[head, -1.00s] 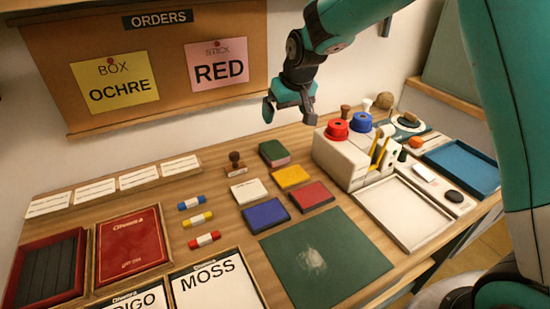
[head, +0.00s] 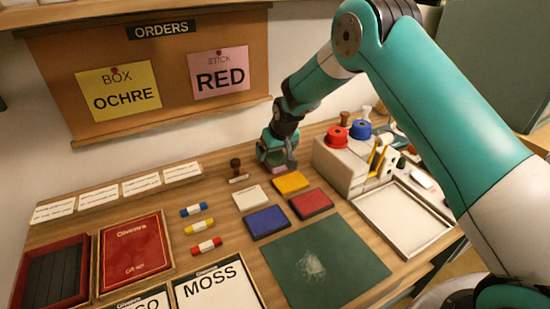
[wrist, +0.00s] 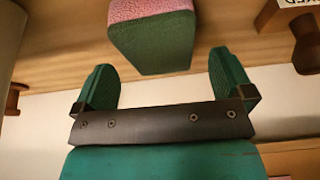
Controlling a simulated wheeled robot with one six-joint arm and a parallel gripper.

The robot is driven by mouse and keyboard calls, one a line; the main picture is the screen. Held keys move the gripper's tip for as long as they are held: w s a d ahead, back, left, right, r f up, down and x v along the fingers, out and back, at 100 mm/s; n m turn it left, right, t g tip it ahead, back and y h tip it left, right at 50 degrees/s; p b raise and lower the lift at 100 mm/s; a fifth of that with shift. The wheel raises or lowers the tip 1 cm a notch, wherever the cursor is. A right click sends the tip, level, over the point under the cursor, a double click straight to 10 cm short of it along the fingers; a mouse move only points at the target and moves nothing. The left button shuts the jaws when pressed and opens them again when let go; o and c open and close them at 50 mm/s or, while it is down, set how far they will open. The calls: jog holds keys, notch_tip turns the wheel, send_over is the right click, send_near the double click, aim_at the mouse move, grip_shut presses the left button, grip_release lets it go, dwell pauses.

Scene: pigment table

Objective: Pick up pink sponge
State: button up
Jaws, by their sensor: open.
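The pink sponge (wrist: 152,14) is a block with a pink layer and a dark green layer, in the top middle of the wrist view. In the head view only a pinkish strip of the sponge (head: 279,169) shows below my gripper (head: 277,153); the rest is hidden behind it. In the wrist view my gripper (wrist: 161,64) is open, with one green finger on each side of the sponge's line. The sponge lies just beyond the fingertips, and a gap shows between it and each finger.
A wooden-handled stamp (head: 237,169) stands left of the sponge. White (head: 250,197), yellow (head: 290,182), blue (head: 267,221) and red (head: 311,203) pads lie in front. A white caddy (head: 340,167) with red and blue lids stands close on the right. The back wall is near.

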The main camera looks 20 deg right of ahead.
aim_at(274, 154)
jog(key=shift+x, duration=1.6)
jog(key=shift+r, duration=0.1)
jog(key=c, duration=1.1)
jog(key=shift+o, duration=0.2)
notch_tip(274, 154, up, 20)
jog(key=b, duration=0.1)
